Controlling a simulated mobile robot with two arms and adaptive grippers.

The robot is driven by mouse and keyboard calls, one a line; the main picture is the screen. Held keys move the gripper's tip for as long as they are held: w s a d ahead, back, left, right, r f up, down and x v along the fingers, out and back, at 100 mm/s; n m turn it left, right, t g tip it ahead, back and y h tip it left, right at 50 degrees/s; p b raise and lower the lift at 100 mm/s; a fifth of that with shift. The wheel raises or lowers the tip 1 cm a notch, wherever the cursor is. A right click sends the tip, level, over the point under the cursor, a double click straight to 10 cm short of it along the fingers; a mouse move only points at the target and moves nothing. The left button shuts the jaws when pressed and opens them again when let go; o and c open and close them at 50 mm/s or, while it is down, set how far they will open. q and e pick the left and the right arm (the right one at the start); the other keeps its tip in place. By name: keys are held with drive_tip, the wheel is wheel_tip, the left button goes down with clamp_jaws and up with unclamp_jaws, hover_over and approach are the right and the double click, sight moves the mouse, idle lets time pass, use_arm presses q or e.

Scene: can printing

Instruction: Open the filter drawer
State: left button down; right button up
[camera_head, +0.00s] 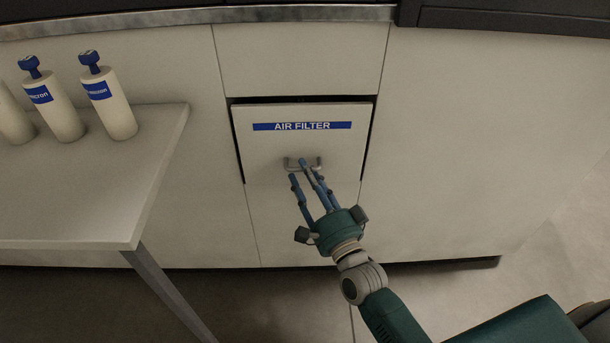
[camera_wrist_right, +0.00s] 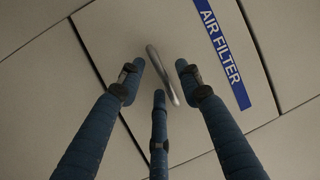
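The filter drawer (camera_head: 265,150) is a pale panel with a blue "AIR FILTER" label (camera_head: 302,126) in the cabinet front. A dark gap shows along its top and upper sides, and its front looks slightly proud of the cabinet. A metal bar handle (camera_head: 318,162) sits below the label. My right gripper (camera_head: 305,174) is at the handle, its blue fingers spread. In the right wrist view, the handle (camera_wrist_right: 160,72) lies between the fingertips (camera_wrist_right: 158,80), with visible space to the outer two. Whether the middle finger touches it I cannot tell. My left gripper is out of view.
A pale table (camera_head: 90,190) stands at the left, with several white bottles with blue caps (camera_head: 108,105) on it. Its metal leg (camera_head: 170,290) reaches the floor. The cabinet front right of the drawer is clear.

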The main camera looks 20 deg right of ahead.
drive_tip(key=shift+w, duration=0.25)
clamp_jaws()
